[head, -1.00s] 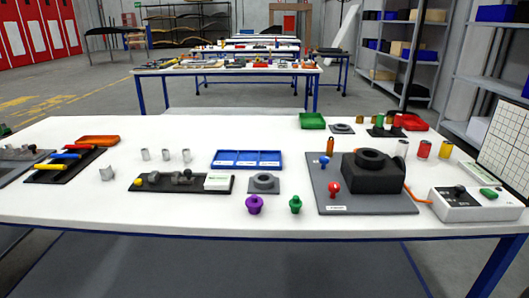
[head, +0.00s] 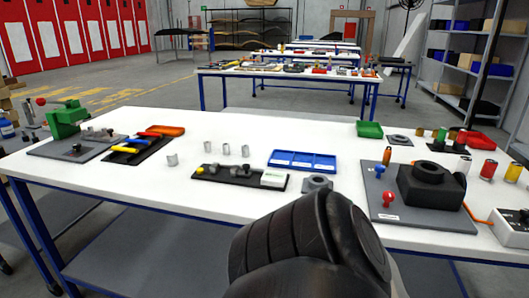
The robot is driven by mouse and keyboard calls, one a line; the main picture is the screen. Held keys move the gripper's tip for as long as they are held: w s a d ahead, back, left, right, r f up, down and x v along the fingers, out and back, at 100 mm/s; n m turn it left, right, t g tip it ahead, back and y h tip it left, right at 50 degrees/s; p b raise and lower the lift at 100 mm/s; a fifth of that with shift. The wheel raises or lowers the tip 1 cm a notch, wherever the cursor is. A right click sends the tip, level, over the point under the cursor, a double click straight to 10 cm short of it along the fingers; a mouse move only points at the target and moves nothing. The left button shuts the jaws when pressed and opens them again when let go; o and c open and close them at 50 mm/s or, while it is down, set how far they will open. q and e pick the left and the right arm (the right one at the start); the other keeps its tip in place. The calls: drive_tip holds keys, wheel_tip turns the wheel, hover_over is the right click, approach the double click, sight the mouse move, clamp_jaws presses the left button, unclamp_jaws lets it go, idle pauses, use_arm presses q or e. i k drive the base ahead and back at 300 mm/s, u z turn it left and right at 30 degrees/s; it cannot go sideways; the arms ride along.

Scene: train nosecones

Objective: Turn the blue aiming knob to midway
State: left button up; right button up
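The small blue knob (head: 379,170) stands on the grey plate (head: 410,214) at the right of the table, in the head view. It sits between an orange handle (head: 387,156) and a red ball knob (head: 388,198), left of a black block with a round ring (head: 430,187). The blue knob is too small to tell how far it is turned. Neither gripper shows. A large dark link of my own arm fills the lower middle and covers part of the table's front edge.
A blue tray (head: 303,161) and a black strip (head: 238,179) with small fittings lie mid-table. A green clamp (head: 68,119) stands at the far left. A white control box (head: 513,226) is at the right edge. The white table (head: 130,168) is bare at front left.

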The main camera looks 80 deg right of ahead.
sight(380, 169)
drive_tip(key=k, duration=0.9)
drive_tip(key=z, duration=0.4)
